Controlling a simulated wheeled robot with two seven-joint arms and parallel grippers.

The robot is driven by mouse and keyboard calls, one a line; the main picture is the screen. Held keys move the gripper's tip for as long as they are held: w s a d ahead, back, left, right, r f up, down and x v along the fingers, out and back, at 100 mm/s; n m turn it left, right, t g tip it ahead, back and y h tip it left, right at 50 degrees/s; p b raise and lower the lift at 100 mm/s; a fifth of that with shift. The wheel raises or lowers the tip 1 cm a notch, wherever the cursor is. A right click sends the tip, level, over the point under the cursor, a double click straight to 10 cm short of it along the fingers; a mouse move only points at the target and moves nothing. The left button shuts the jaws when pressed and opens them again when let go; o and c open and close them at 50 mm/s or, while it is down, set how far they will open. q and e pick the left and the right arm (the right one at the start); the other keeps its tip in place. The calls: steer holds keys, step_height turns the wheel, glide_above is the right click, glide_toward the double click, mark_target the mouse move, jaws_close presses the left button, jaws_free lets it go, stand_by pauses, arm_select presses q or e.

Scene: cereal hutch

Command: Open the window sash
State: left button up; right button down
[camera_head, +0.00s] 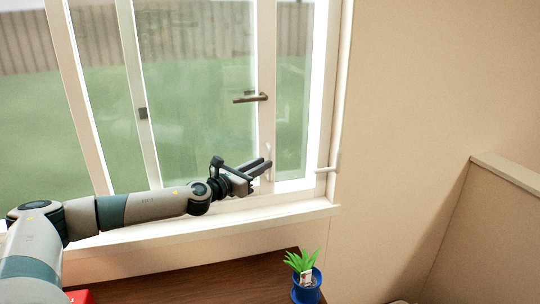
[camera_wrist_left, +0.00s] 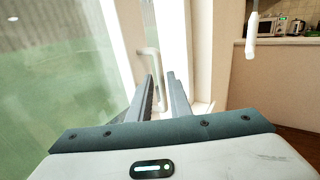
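The window sash (camera_head: 266,60) is a white-framed pane with a dark lever handle (camera_head: 250,98) on it. A white bar handle (camera_head: 268,152) sits lower on its right frame; in the left wrist view this white handle (camera_wrist_left: 155,62) appears just ahead of and between my fingertips. My left gripper (camera_head: 266,166) is at the lower end of the white handle, and in the left wrist view its fingers (camera_wrist_left: 161,76) are parallel with a gap between them. I cannot tell whether a finger touches the handle. My right gripper is not in view.
A window sill (camera_head: 230,219) runs below my left arm. A blue-potted plant (camera_head: 306,285) stands on a brown wooden surface (camera_head: 205,275). A white pipe-like bar (camera_head: 338,120) runs beside the window. A microwave (camera_wrist_left: 266,26) shows far off on a counter.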

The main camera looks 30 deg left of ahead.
mark_target(270, 179)
arm_select(q)
steer(key=shift+w+d+p, duration=0.15)
steer(key=shift+w+p, duration=0.15)
steer(key=shift+w, duration=0.85)
steer(key=shift+w+d+p, duration=0.15)
steer(key=shift+w+p, duration=0.15)
steer(key=shift+w, duration=0.85)
jaws_close()
